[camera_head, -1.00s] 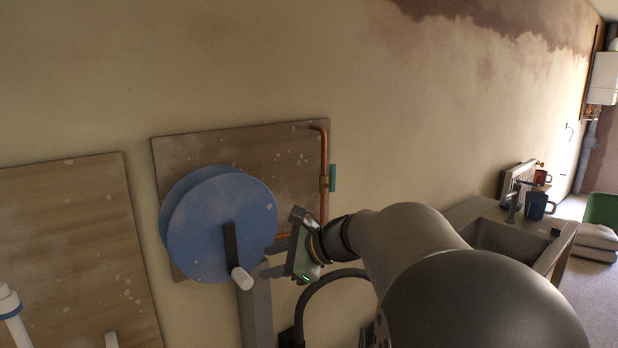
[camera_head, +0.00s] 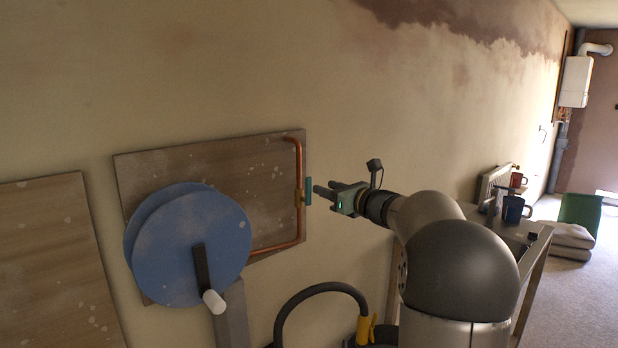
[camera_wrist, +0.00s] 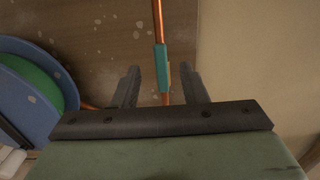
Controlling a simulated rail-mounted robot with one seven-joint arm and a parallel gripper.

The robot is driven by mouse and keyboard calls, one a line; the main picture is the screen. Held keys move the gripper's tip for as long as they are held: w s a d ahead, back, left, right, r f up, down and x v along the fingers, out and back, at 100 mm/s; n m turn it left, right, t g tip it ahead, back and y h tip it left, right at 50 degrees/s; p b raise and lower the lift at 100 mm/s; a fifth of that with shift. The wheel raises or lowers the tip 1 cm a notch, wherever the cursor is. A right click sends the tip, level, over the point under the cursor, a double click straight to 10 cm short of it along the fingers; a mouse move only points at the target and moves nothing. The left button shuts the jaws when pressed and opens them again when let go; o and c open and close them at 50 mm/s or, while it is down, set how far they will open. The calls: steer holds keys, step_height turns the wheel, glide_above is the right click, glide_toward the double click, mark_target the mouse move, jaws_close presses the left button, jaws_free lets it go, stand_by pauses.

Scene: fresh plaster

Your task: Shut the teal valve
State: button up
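The teal valve (camera_head: 308,191) is a small lever on a brass body, on the vertical copper pipe (camera_head: 299,158) at the right edge of a wooden board. In the wrist view the teal lever (camera_wrist: 161,58) lies upright, in line with the pipe. My gripper (camera_head: 322,191) is just right of the valve in the head view and points left at it. In the wrist view its two fingers (camera_wrist: 163,88) stand apart, with the lever's line between them and nothing gripped. Whether a finger touches the lever cannot be told.
A large blue reel (camera_head: 192,250) with a crank handle stands left of the pipe, in front of the board (camera_head: 240,170). A black hose (camera_head: 318,290) arches below my arm. A sink counter with mugs (camera_head: 515,209) stands at the right. The wall above the gripper is clear.

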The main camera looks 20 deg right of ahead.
mark_target(310, 182)
steer(key=p+x, duration=0.2)
steer(key=x, duration=0.6)
steer(key=shift+w, duration=0.1)
steer(key=shift+c, duration=0.3)
jaws_close()
